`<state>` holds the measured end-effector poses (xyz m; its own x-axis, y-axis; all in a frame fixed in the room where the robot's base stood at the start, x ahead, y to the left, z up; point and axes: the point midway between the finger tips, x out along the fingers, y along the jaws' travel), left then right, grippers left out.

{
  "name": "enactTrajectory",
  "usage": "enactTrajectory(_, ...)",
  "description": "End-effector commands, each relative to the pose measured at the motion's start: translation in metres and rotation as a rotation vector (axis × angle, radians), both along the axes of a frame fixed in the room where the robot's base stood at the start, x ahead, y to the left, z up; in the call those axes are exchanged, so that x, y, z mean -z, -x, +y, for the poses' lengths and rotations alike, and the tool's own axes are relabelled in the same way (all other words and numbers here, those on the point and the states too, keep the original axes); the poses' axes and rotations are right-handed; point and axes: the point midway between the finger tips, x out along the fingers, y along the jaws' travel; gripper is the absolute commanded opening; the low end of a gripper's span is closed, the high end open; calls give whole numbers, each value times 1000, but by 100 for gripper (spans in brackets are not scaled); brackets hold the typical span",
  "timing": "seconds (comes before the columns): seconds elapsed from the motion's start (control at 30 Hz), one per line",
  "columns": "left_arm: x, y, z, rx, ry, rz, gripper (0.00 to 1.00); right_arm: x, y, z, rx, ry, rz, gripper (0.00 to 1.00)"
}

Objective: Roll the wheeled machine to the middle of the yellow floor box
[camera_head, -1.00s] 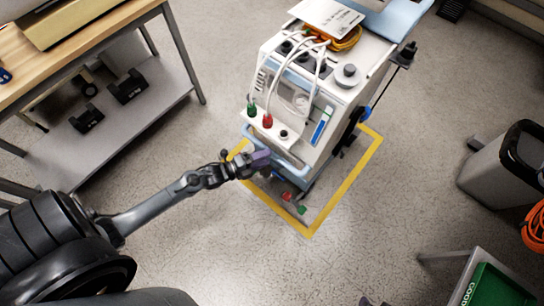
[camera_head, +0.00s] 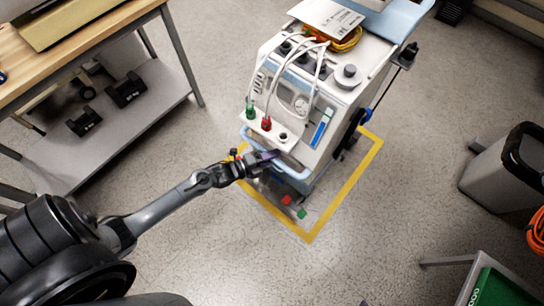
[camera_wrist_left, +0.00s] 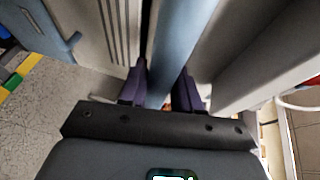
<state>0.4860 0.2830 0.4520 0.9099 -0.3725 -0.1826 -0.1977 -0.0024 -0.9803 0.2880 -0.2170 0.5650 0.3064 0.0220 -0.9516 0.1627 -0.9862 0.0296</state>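The wheeled machine (camera_head: 300,95) is a white and blue cart with dials, white hoses and green and red connectors. Its lower part stands within the far part of the yellow floor box (camera_head: 345,198); its top leans across the far side in view. My left gripper (camera_head: 270,157) is at the light-blue front handle (camera_head: 292,172). In the left wrist view, the purple fingers (camera_wrist_left: 160,92) stand on either side of a blue-grey bar (camera_wrist_left: 178,40). A gap shows beside the right finger, so they look open around it. My right gripper is not seen.
A workbench with a lower grey shelf (camera_head: 130,135) stands at left. A grey bin (camera_head: 492,180) stands at right, and a stand with a green tray (camera_head: 497,290) at lower right. The floor in front of the box is clear.

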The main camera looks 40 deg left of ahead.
Motion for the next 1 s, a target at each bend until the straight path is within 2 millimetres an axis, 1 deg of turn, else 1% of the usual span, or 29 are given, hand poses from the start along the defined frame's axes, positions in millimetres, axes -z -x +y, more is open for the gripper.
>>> enactTrajectory(0.03, 0, 0, 0, 0, 0, -1, 2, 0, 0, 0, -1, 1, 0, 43)
enactTrajectory(0.07, 0, 0, 0, 1, 1, -1, 0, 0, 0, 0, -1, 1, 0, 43)
enactTrajectory(0.27, -1, 1, 0, 1, 1, -1, 0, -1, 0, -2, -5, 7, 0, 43)
enactTrajectory(0.5, -4, 16, 0, 2, -1, -1, 0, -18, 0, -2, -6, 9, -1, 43)
enactTrajectory(0.77, -2, 16, -1, 3, 2, -5, 0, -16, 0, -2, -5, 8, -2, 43)
enactTrajectory(0.8, -2, 16, -1, 3, 2, -5, 38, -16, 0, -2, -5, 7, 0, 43)
enactTrajectory(0.9, -2, 16, -1, 2, 1, -4, 53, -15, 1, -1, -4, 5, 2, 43)
enactTrajectory(1.0, -1, 16, 0, 1, 0, -3, 53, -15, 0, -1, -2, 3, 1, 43)
